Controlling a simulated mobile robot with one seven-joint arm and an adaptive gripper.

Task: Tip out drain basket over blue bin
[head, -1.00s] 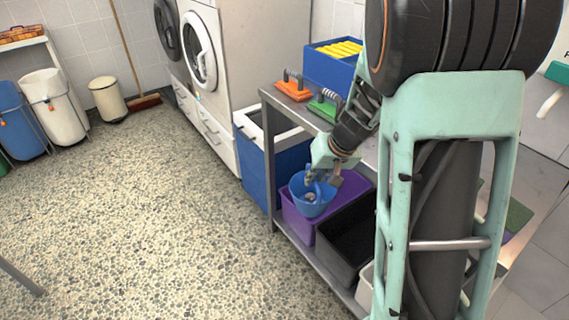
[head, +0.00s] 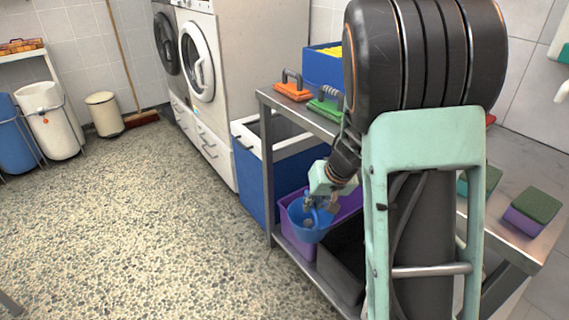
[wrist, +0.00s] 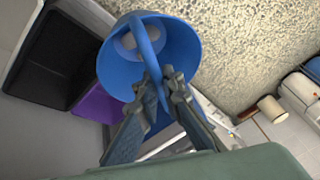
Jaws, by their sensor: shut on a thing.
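The drain basket (head: 299,222) is a small blue bucket-like basket with a looped handle, in front of the table's lower shelf. My gripper (head: 313,202) is shut on its handle. In the wrist view my fingertips (wrist: 166,82) pinch the handle of the basket (wrist: 112,75), and a pale lump (wrist: 130,42) lies inside it. The basket hangs roughly upright in the head view. A tall blue bin (head: 254,188) with a white rim (head: 290,143) stands on the floor left of the basket, between the washing machine and the table. Its inside is mostly hidden.
A purple crate (head: 294,243) and a black crate (head: 342,262) sit on the lower shelf by the basket. The table leg (head: 267,185) stands between basket and bin. Orange (head: 293,92) and green (head: 324,107) brushes lie on top. The floor (head: 150,220) to the left is clear.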

